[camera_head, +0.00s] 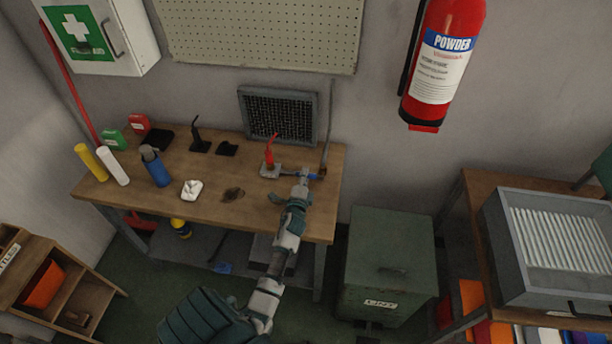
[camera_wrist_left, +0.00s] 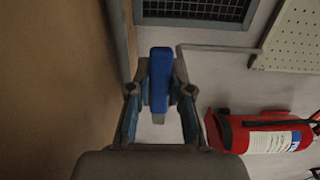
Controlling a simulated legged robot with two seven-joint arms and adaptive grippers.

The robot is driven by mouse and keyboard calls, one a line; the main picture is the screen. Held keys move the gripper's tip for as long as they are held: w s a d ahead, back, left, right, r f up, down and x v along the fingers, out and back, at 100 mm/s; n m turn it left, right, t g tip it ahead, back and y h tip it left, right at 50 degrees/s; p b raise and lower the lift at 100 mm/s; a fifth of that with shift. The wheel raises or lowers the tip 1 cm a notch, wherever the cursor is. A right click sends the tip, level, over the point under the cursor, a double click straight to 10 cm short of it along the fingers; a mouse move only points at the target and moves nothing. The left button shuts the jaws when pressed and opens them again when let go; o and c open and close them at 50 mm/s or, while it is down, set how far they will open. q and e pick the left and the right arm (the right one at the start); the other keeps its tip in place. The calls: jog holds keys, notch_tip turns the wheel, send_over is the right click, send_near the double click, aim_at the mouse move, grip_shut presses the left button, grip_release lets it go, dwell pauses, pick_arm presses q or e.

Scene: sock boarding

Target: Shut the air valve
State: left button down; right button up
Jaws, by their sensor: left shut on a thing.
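The air valve's blue handle (camera_head: 315,177) shows at the right end of the wooden workbench, by the foot of a thin grey pipe (camera_head: 328,130). My left gripper (camera_head: 307,174) reaches over the bench to it and is shut on the handle. In the left wrist view the blue handle (camera_wrist_left: 160,75) stands lengthwise between the two fingers of my left gripper (camera_wrist_left: 160,90). The valve body is mostly hidden by the gripper, so I cannot tell how far the handle is turned. My right gripper is not in view.
A red upright form on a pale base (camera_head: 270,155) stands on the bench just left of my gripper. A dark framed grille (camera_head: 279,115) is behind. A fire extinguisher (camera_head: 443,65) hangs on the wall to the right, above a green bin (camera_head: 388,262).

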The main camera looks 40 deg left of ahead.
pick_arm(q)
jog(key=shift+a+r, duration=0.1)
jog(key=shift+a, duration=0.1)
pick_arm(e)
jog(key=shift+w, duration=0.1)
pick_arm(q)
jog(key=c, duration=1.1)
grip_release()
jog(key=shift+c, duration=0.2)
jog(key=shift+o, duration=0.5)
jog(key=shift+w+a+f, duration=0.1)
jog(key=shift+a+f, duration=0.1)
jog(key=shift+f, duration=0.05)
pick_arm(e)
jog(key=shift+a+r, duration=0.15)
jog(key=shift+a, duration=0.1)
pick_arm(q)
jog(key=v, duration=1)
jog(key=shift+s+d, duration=0.2)
jog(key=shift+s, duration=0.15)
jog(key=shift+s+d+f, duration=0.15)
jog(key=shift+s, duration=0.35)
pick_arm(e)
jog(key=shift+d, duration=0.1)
pick_arm(q)
jog(key=shift+d, duration=0.1)
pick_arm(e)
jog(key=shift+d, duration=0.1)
